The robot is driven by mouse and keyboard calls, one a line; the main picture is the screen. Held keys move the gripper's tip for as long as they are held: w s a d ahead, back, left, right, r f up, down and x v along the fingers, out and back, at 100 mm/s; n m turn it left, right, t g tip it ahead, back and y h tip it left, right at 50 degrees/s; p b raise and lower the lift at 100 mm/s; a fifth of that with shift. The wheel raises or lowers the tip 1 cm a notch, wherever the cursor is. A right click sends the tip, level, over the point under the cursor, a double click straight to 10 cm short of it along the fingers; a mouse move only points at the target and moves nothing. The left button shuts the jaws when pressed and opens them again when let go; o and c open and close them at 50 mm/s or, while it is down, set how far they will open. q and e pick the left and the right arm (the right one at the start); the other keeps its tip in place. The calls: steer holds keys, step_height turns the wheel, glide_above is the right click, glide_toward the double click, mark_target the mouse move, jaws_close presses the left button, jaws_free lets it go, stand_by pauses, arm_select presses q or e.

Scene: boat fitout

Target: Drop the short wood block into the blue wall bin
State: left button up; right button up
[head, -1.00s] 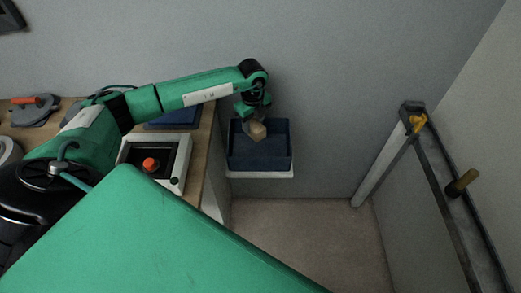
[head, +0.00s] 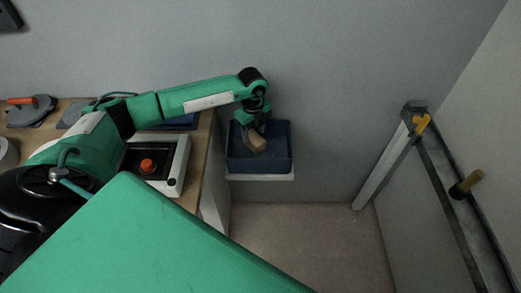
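The short wood block (head: 256,144) is tan and tilted. It shows in the head view at the fingers of my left gripper (head: 252,132), which seems shut on it. The blue wall bin (head: 270,165) is an open box on a white shelf against the grey wall. The block and fingertips appear over the bin's opening, at or just below rim level; the exact height is hard to tell. The fingers are partly hidden by the block and the wrist. My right gripper is not in view.
A wooden bench (head: 200,185) on the left holds a white box with a red button (head: 147,165), a blue tray (head: 180,122) and an orange-handled tool (head: 30,108). The floor below the bin is clear.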

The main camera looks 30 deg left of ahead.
arm_select(q)
steer(key=shift+o, duration=0.9)
step_height(320, 180, up, 14)
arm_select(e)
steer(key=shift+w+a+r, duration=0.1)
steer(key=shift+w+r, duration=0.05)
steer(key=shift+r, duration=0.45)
arm_select(q)
steer(key=shift+f, duration=0.1)
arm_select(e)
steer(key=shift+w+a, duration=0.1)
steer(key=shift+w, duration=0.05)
